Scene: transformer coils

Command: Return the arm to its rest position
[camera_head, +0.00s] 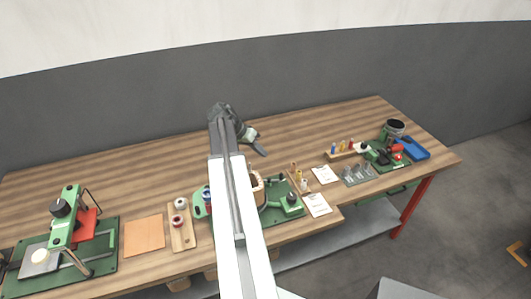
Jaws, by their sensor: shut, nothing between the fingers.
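My arm reaches from the bottom of the head view out over the middle of the wooden workbench (320,124). The arm's white and grey links pass over the green machine behind them and hide part of it. My gripper (262,150) is at the far end of the arm, angled down to the right. It looks shut and empty, above the bare back part of the bench. The exact height over the wood is hard to tell.
A green coil-winding machine (288,203) stands right of the arm. A green press (70,225) and an orange mat (144,235) are at the left. Wooden spool holders (183,233), white cards (317,204) and a blue tray (414,150) line the front and right. The back is clear.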

